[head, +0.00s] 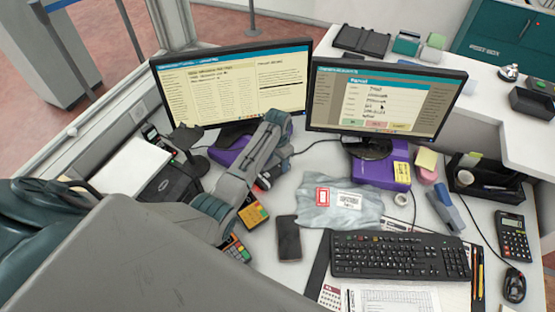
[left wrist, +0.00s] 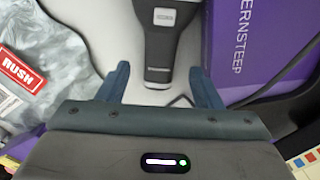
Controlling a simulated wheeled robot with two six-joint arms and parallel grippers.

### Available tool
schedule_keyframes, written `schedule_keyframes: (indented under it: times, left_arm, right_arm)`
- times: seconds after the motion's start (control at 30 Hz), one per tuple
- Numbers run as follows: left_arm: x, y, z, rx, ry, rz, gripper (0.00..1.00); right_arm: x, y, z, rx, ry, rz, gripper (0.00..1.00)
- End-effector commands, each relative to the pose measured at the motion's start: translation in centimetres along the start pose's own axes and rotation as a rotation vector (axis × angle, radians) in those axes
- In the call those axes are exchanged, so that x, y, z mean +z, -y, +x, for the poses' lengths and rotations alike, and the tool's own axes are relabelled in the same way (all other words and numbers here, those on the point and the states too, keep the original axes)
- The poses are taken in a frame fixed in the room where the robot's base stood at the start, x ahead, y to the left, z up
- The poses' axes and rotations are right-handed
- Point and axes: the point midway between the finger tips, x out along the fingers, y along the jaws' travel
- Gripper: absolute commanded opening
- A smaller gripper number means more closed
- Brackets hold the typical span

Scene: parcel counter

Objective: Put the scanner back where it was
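The scanner (left wrist: 160,40) is dark grey with a pale label and shows in the left wrist view at the top middle. It lies on the light counter with its handle end towards my left gripper (left wrist: 158,70). The two fingers are apart, one on each side of the handle end, with clear gaps. In the head view my left gripper (head: 272,160) is in front of the left monitor and hides what is under it; I cannot make out the scanner there. A black stand (head: 190,140) with a flat head is left of it. My right gripper is not in view.
A purple box (left wrist: 235,45) is close to the scanner on the right. A grey parcel bag (head: 345,208) with a red label lies right of the gripper. A phone (head: 289,238), card terminal (head: 235,249), keyboard (head: 400,256) and two monitors crowd the counter.

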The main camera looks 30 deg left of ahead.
Motion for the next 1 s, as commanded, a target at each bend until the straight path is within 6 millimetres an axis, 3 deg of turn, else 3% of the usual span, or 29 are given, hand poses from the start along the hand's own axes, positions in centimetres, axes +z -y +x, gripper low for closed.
schedule_keyframes:
  times: [0.17, 0.33, 0.7, 1.0]
  left_arm:
    - [0.0, 0.0, -0.1, 0.0, -0.001, 0.0, 0.59]
    - [-0.1, 0.0, -1.7, -0.001, -0.003, 0.0, 0.59]
    - [-0.1, 0.1, -9.6, -0.002, -0.005, 0.0, 0.59]
    - [-0.1, 0.1, -13.0, 0.0, -0.001, 0.0, 0.59]
  right_arm:
    - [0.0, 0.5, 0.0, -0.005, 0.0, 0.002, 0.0]
    - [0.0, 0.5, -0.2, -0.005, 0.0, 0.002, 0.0]
    - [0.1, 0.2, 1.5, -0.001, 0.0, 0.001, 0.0]
    - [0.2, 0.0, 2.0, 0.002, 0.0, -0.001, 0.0]
